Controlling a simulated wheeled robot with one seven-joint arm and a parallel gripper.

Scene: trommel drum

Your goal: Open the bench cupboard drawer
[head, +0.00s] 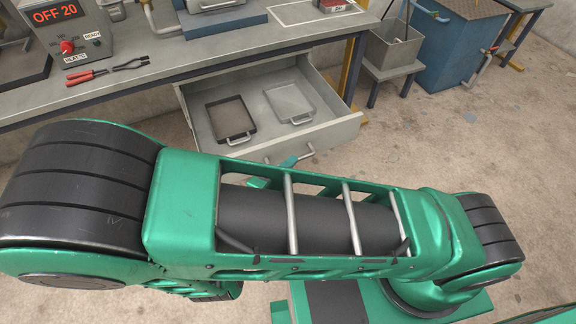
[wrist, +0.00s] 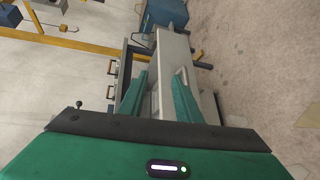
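The bench cupboard drawer (head: 345,132) stands pulled out below the bench top, with two flat framed pieces with handles, one dark (head: 231,119) and one light (head: 290,103), lying inside. Its grey bar handle (head: 309,151) is on the front panel, partly hidden by my arm. The drawer front (wrist: 168,60) and handle (wrist: 181,74) also show in the wrist view. My gripper (wrist: 160,76) has its two green fingers apart, one on each side of the view's middle, close to the drawer front. Whether a finger touches the handle I cannot tell. In the head view only a green fingertip (head: 287,162) shows beside the handle.
The bench top (head: 205,55) holds a heater box (head: 65,38) reading OFF 20 and red-handled pliers (head: 85,76). A grey bin (head: 395,45) on a stand and a blue cabinet (head: 450,45) stand right of the bench. The floor right of the drawer is clear.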

